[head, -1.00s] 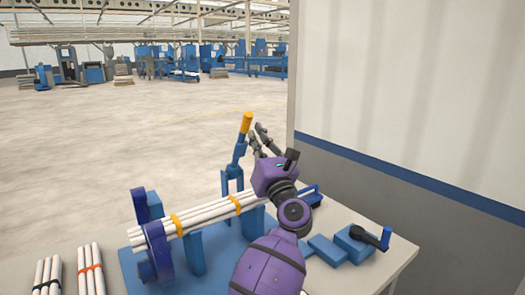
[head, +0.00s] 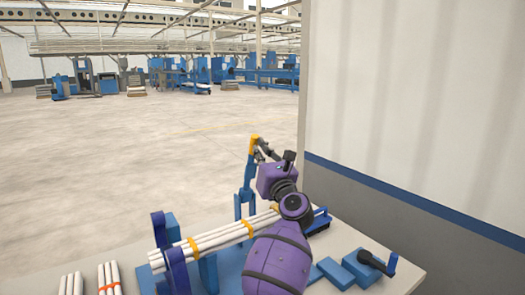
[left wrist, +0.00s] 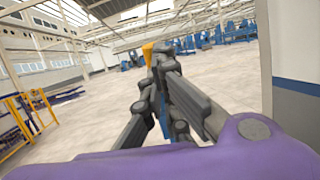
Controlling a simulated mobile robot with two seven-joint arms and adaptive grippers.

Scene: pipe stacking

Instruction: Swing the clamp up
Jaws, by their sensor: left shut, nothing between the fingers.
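The clamp is a blue arm (head: 247,180) with an orange handle (head: 254,145), standing roughly upright behind the pipe bundle in the head view. Its orange tip (left wrist: 148,52) shows just past my fingers in the left wrist view. My left gripper (head: 261,152) is at the right side of the handle, close to it; whether it touches cannot be told. Its dark fingers (left wrist: 156,66) are shut with nothing between them. White pipes with orange straps (head: 215,238) lie on the blue fixture. My right gripper is not in view.
Two loose strapped bundles, one dark-strapped (head: 71,284) and one orange-strapped (head: 109,278), lie at the table's left. A blue block with a black-and-blue lever (head: 376,264) is at the right. A wall (head: 420,195) stands right of the table (head: 405,272); open floor lies behind.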

